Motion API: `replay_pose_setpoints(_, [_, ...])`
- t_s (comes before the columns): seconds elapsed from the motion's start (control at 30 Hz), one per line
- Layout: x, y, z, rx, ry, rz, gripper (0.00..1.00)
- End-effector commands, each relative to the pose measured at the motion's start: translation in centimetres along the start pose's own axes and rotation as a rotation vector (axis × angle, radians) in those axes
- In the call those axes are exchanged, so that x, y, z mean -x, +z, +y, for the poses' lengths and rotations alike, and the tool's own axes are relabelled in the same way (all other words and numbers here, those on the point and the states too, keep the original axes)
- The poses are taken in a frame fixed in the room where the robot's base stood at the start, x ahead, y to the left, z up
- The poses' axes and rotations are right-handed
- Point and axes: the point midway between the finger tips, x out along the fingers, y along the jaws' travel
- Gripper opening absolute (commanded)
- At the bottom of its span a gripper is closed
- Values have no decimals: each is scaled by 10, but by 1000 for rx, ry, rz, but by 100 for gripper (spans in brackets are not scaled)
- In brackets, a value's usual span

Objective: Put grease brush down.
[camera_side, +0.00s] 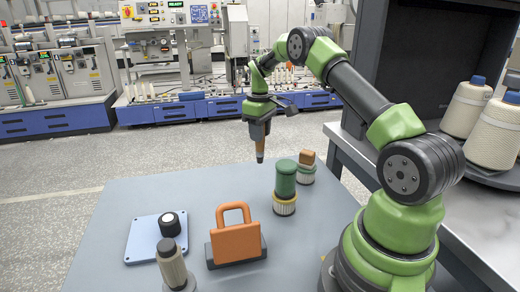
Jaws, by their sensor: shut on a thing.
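My gripper (260,128) is above the far middle of the grey-blue table, pointing down. It is shut on the grease brush (260,147), which hangs nearly upright with a tan-brown upper part and a dark lower end. The lower end appears clear of the table. The jaws hide the brush's upper part.
A green cylinder on a ribbed tan base (285,184) stands right of the brush, and a brown-topped ribbed piece (305,170) behind it. An orange handled block (236,243), a light-blue plate (142,238) with a black knob (169,224), and a tan cylinder (172,265) stand nearer. The table's left-back area (160,187) is clear.

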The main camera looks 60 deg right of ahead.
Motion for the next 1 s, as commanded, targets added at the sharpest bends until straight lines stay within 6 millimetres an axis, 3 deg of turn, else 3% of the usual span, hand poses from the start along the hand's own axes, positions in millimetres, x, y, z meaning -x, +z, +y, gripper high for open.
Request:
replay_pose_setpoints(0.3, [-39,0,0,1,0,-1,6])
replay_pose_setpoints(0.7, [-45,0,0,0,0,0,6])
replay_pose_setpoints(0.73, [-44,0,0,0,0,0,34])
replay_pose_setpoints(0.8, [-44,0,0,0,0,1,50])
replay_pose_setpoints(0.83, [-44,0,0,0,0,1,55])
replay_pose_setpoints(1.0, [-44,0,0,0,0,0,55])
